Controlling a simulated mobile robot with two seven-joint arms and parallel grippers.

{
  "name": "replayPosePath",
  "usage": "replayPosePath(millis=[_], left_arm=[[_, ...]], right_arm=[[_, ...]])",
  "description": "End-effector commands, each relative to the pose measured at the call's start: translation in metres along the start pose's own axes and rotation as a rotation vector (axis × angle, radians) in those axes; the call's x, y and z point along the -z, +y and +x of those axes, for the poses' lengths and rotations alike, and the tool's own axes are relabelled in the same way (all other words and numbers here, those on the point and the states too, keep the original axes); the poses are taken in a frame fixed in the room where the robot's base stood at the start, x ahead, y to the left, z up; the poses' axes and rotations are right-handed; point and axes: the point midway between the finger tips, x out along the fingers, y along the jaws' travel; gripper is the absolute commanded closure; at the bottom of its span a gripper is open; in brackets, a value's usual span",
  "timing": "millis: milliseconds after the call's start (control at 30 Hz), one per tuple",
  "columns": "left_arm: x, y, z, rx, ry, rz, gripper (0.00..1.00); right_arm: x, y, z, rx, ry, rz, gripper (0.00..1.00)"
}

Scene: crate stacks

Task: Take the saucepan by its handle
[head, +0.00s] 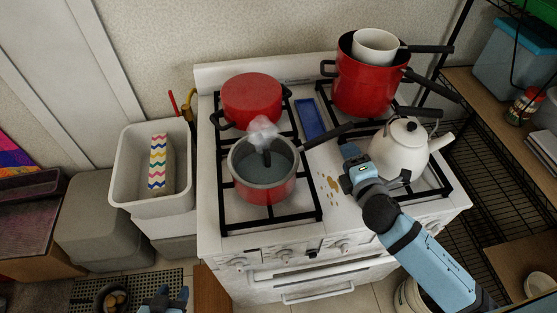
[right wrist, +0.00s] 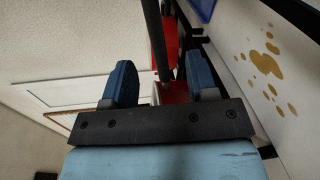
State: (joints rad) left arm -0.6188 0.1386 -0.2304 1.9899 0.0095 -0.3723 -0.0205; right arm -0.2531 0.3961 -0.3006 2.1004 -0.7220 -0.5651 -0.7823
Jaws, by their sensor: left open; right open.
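The red saucepan (head: 266,190) stands on the front left burner with grey liquid inside and steam above. Its long dark handle (head: 325,136) points up and to the right, toward the stove's middle. My right gripper (head: 347,166) is open beside the handle's end, near the white kettle. In the right wrist view, the dark handle (right wrist: 153,38) runs through the gap between the two blue fingers of my right gripper (right wrist: 163,76), without clear contact. I cannot tell how deep it sits. My left gripper (head: 166,295) is open and empty low at the bottom edge, away from the stove.
A red lidded pot (head: 252,98) stands behind the saucepan. Stacked red pans (head: 365,88) stand at the back right. The white kettle (head: 399,150) is close to my right arm. A blue tray (head: 312,118) and brown spots (head: 331,188) are on the stove top. A white bin (head: 127,168) stands left.

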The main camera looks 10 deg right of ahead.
Motion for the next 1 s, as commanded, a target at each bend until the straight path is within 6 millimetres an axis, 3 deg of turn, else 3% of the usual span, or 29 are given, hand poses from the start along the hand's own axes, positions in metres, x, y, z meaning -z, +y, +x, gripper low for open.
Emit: replayPosePath(millis=[100, 367, 633, 967, 1000], left_arm=[[0.001, 0.0, -0.003, 0.001, -0.004, 0.0, 0.57], [0.006, -0.002, -0.005, 0.006, 0.0, -0.002, 0.57], [0.018, -0.005, -0.012, 0.014, 0.006, -0.001, 0.57], [0.018, -0.005, -0.012, 0.015, 0.006, -0.002, 0.57], [0.018, -0.005, -0.012, 0.015, 0.006, -0.002, 0.57]], right_arm=[[0.0, 0.002, 0.021, 0.0, 0.001, 0.002, 0.47], [0.0, 0.003, 0.042, 0.001, 0.0, 0.004, 0.47], [0.002, 0.007, 0.08, 0.002, 0.0, 0.004, 0.47], [0.002, 0.005, 0.088, 0.002, 0.002, 0.005, 0.47], [0.002, 0.005, 0.088, 0.002, 0.002, 0.005, 0.54]])
